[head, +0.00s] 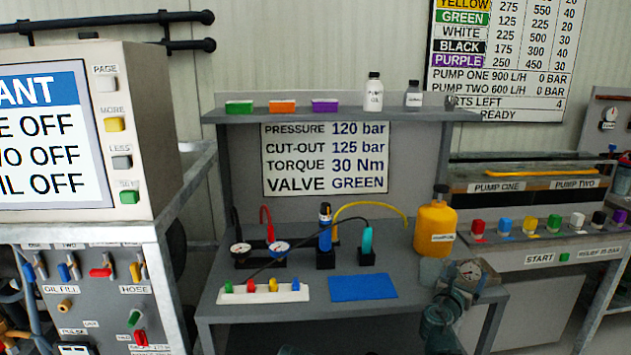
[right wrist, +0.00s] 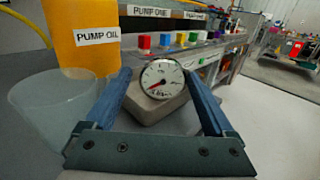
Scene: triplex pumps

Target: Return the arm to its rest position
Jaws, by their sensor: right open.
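My right gripper (head: 462,282) is at the right front of the workbench in the head view, its arm coming up from below. In the right wrist view the two blue fingers of this gripper (right wrist: 158,88) are spread wide, with nothing held between them. A round white gauge with a red needle (right wrist: 162,78) on a grey block stands beyond and between the fingers, apart from them as far as I can tell. The gauge also shows in the head view (head: 469,271).
An orange pump oil jug (head: 436,228) and a clear beaker (right wrist: 52,108) stand close to the right gripper. A blue mat (head: 362,288), a white rack (head: 262,293) and tools on stands occupy the bench (head: 228,308). A shelf (head: 345,113) with bottles is above.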

